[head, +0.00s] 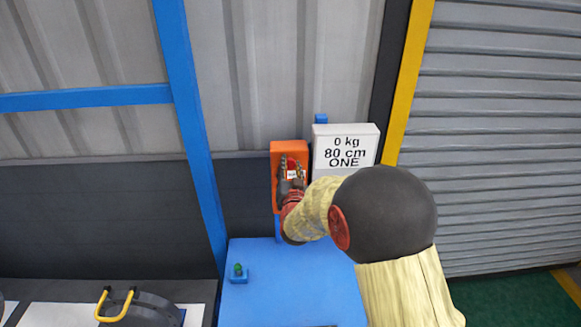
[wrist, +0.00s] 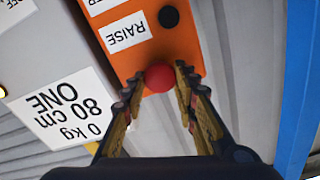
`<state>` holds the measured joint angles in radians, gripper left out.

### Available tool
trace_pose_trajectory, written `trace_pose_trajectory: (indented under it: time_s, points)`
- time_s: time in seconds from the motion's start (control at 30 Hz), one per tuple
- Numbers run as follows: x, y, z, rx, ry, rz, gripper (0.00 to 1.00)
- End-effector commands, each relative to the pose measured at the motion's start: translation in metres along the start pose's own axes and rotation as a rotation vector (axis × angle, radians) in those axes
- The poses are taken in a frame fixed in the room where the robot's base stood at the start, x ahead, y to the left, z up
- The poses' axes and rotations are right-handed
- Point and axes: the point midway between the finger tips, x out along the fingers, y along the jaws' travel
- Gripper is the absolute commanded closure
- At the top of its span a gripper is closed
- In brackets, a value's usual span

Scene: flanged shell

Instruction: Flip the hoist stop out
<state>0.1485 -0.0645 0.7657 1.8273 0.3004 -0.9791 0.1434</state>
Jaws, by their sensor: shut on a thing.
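An orange hoist control box (head: 275,150) stands at the wall, left of a white readout sign. In the wrist view, the box (wrist: 188,50) carries a RAISE label, a black round button and a red ball-shaped knob (wrist: 158,76) near its edge. I take this red knob for the hoist stop. My gripper (head: 291,172) is at the front of the box. In the wrist view, its fingers (wrist: 156,84) stand on either side of the red knob and are shut on it. The gripper hides much of the box in the head view.
The sign (head: 345,150) reads 0 kg, 80 cm, ONE. A blue cabinet (head: 290,285) below the box has a small green button (head: 238,269). A blue post (head: 185,100) stands left. A dark object with a yellow handle (head: 117,306) sits at lower left.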

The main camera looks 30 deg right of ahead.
Motion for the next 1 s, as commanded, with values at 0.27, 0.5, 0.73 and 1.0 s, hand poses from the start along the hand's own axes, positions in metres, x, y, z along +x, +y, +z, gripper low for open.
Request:
trace_pose_trajectory:
  time_s: [0.27, 0.5, 0.73, 1.0]
  points:
    - [-0.007, 0.000, 0.003, 0.000, 0.000, -0.001, 1.00]
    - [-0.014, 0.000, 0.001, -0.001, -0.001, 0.000, 1.00]
    - [-0.014, 0.000, 0.001, -0.001, -0.003, 0.001, 0.68]
    - [-0.014, 0.000, 0.001, -0.001, -0.001, 0.000, 0.53]
